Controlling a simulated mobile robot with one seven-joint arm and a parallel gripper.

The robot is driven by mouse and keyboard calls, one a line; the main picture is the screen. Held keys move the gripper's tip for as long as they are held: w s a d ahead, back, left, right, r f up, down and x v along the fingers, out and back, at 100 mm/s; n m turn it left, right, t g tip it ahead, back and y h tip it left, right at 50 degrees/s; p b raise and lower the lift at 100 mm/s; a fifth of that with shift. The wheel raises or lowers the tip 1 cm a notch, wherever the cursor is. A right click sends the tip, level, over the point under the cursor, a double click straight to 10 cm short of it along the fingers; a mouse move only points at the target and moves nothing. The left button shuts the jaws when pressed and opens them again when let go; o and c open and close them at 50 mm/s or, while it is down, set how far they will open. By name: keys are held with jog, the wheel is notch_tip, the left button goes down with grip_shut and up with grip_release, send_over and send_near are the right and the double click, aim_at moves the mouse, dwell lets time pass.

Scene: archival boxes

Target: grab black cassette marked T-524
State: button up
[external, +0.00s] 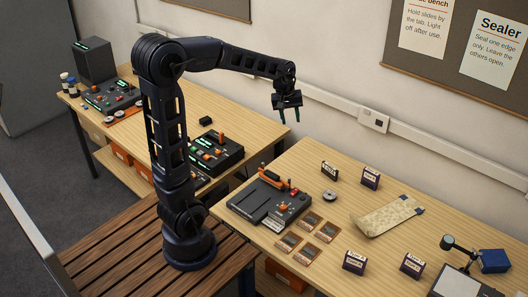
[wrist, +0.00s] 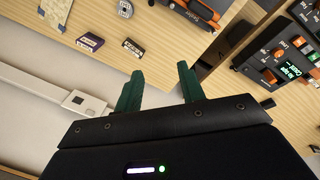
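A small black cassette (external: 329,170) with a pale label stands on the right-hand table, behind the sealing machine; its marking is too small to read. It also shows in the wrist view as a dark block (wrist: 133,48), just beyond the left finger. Purple cassettes with white labels stand to its right (external: 371,178) and near the front (external: 354,262) (external: 412,265). One purple cassette (wrist: 90,41) shows left of the black one in the wrist view. My gripper (external: 287,116) is open and empty, in the air above and left of the black cassette, with green fingers (wrist: 159,72).
An orange-handled machine (external: 268,203), a round metal disc (external: 329,196), several slide cards (external: 300,235) and a patterned pouch (external: 390,215) share the table. A gap separates it from the left table. A wall trunking with a socket (external: 374,120) runs behind.

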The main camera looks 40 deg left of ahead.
jog(key=w+d+f+n+g, duration=0.1)
jog(key=w+d+f+n, duration=0.3)
jog(key=w+f, duration=0.7)
jog(key=n+g, duration=0.1)
jog(key=n, duration=0.2)
send_near(330, 166)
jog(key=shift+w+a+f, duration=0.2)
jog(key=shift+w, duration=0.15)
jog(key=shift+w+d+f+n, duration=0.1)
jog(key=shift+f+n, duration=0.1)
jog(key=shift+f, duration=0.2)
jog(key=shift+w+d+f+n, duration=0.1)
jog(key=shift+f+n, duration=0.1)
jog(key=shift+f, duration=0.25)
jog(key=f, duration=0.4)
jog(key=shift+d+f, duration=0.1)
jog(key=shift+d, duration=0.15)
jog(key=shift+s+d+f, duration=0.1)
jog(key=shift+s+f, duration=0.05)
jog(key=shift+f, duration=0.8)
jog(key=shift+s+d+f, duration=0.1)
jog(key=shift+s+f, duration=0.05)
jog(key=shift+f, duration=0.8)
jog(key=shift+s+d+f, duration=0.1)
jog(key=shift+d+f, duration=0.05)
jog(key=shift+f, duration=0.8)
jog(key=shift+f, duration=0.25)
grip_shut()
